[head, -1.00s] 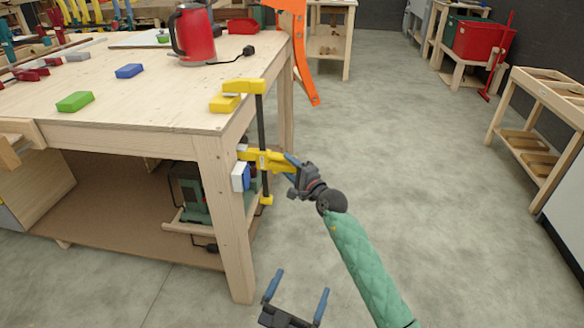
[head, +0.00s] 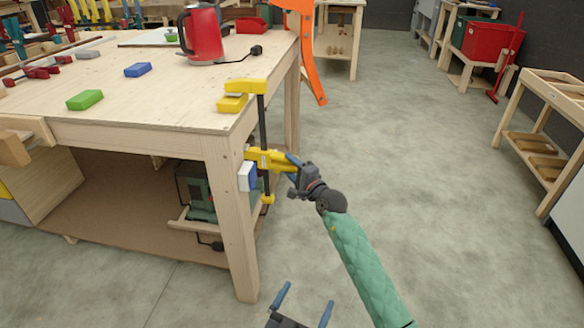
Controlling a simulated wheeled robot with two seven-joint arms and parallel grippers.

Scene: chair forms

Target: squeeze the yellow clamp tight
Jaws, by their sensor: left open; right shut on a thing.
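The yellow clamp (head: 262,122) stands upright at the right corner of the wooden workbench (head: 170,132). Its fixed upper jaw lies over a yellow block (head: 232,103) on the bench top. Its lower yellow part sits below the top, beside the bench leg, on the dark bar. My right gripper (head: 288,163), on the green-sleeved arm, is shut on the lower part of the clamp; its fingertips are partly hidden there. My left gripper (head: 304,304) is open and empty, low in the picture above the floor, well away from the clamp.
A blue and white block (head: 247,177) shows by the bench leg. On the bench are a red kettle (head: 203,35), a green block (head: 85,100) and a blue block (head: 138,70). An orange piece (head: 310,60) hangs at the bench's right end.

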